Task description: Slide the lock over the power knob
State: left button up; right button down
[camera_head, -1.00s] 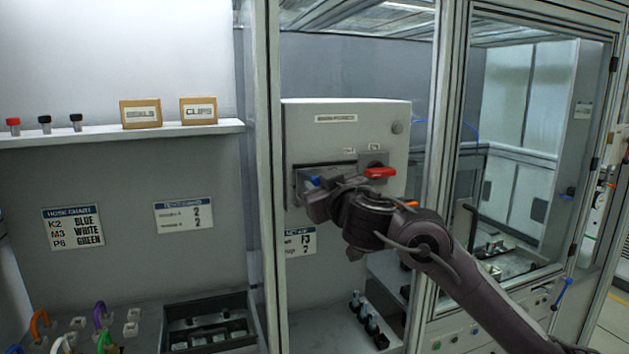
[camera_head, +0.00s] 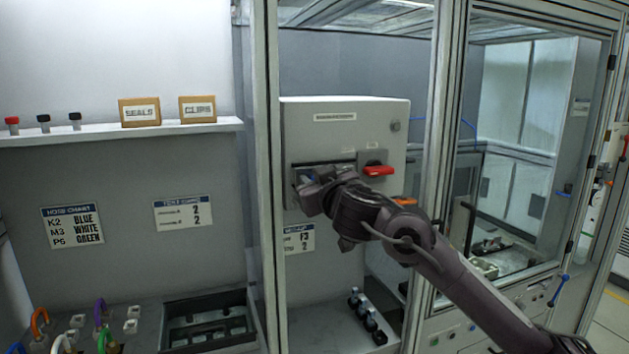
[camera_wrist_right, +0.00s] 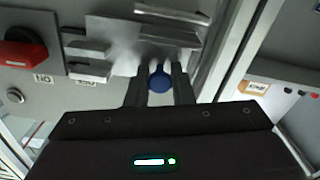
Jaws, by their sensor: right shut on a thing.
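The power knob (camera_head: 377,170) is red, on a dark grey plate at the right of a light grey cabinet front. It also shows at the left of the right wrist view (camera_wrist_right: 22,52). To its left is a horizontal rail with a pale metal lock, seen in the right wrist view (camera_wrist_right: 125,42). My right gripper (camera_head: 306,186) is at the left end of this rail. In the wrist view its two fingers close around a small blue round grip (camera_wrist_right: 158,82) beside the lock. The knob is uncovered. The gripper hides part of the lock in the head view. My left gripper is out of view.
The cabinet (camera_head: 345,112) stands behind an upright frame post (camera_head: 267,160) close left of my gripper. Another post (camera_head: 437,120) stands to the right. Several dark bottles (camera_head: 366,318) sit below. A shelf (camera_head: 120,131) with two boxes is at the left.

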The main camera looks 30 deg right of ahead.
jog(key=d, duration=0.2)
jog(key=s+d+b, duration=0.1)
jog(key=d, duration=0.2)
jog(key=shift+s+d+r, duration=0.1)
jog(key=shift+s+d, duration=0.05)
jog(key=shift+d, duration=0.15)
jog(key=c, duration=1.6)
grip_release()
jog(key=shift+o, duration=0.2)
jog(key=shift+d, duration=0.2)
jog(key=shift+s+a, duration=0.1)
jog(key=b+v, duration=0.2)
jog(key=v, duration=0.5)
jog(key=shift+s, duration=0.3)
